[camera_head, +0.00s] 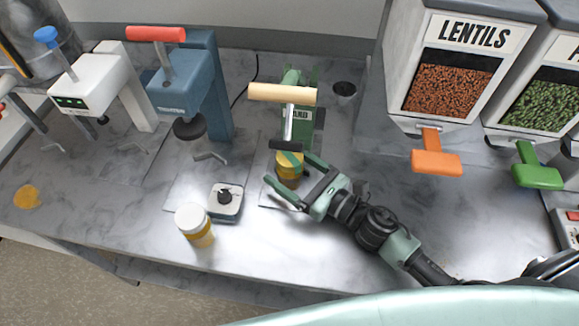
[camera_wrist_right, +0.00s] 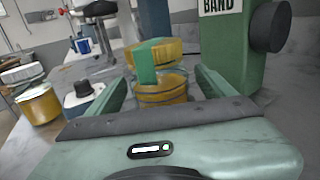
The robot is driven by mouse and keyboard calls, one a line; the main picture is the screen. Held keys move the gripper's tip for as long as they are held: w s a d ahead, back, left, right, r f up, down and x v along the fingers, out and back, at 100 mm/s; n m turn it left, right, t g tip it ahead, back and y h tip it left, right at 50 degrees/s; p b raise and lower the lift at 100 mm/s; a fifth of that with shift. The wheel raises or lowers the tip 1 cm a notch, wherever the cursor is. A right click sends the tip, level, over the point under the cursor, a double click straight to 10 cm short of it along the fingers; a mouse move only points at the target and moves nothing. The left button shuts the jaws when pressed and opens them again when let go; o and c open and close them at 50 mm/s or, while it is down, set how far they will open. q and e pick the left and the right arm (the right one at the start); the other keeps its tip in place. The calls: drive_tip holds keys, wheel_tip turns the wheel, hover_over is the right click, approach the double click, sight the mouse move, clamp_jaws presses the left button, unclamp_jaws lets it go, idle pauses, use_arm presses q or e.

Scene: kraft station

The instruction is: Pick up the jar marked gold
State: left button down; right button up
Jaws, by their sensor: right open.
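A small amber-yellow jar (camera_head: 287,178) stands under the plunger of the green press, with a yellow and green piece (camera_head: 289,159) on or just above its top. In the right wrist view the jar (camera_wrist_right: 160,90) sits between my fingers, with a gap on each side. No word marking it gold is readable. My right gripper (camera_head: 287,168) is open around the jar. A second jar (camera_head: 201,238), amber with a white lid, stands near the table's front edge and also shows in the right wrist view (camera_wrist_right: 39,104). My left gripper is not in view.
The green press (camera_head: 302,126) stands close behind the jar. Left of it are a blue press (camera_head: 205,85), a white press (camera_head: 90,85) and a small square device with a black knob (camera_head: 226,203). Lentil dispenser (camera_head: 449,85) is at right. Counter right of my gripper is mostly clear.

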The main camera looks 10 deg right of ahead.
drive_tip(key=c, duration=1.8)
clamp_jaws()
drive_tip(key=shift+r, duration=0.1)
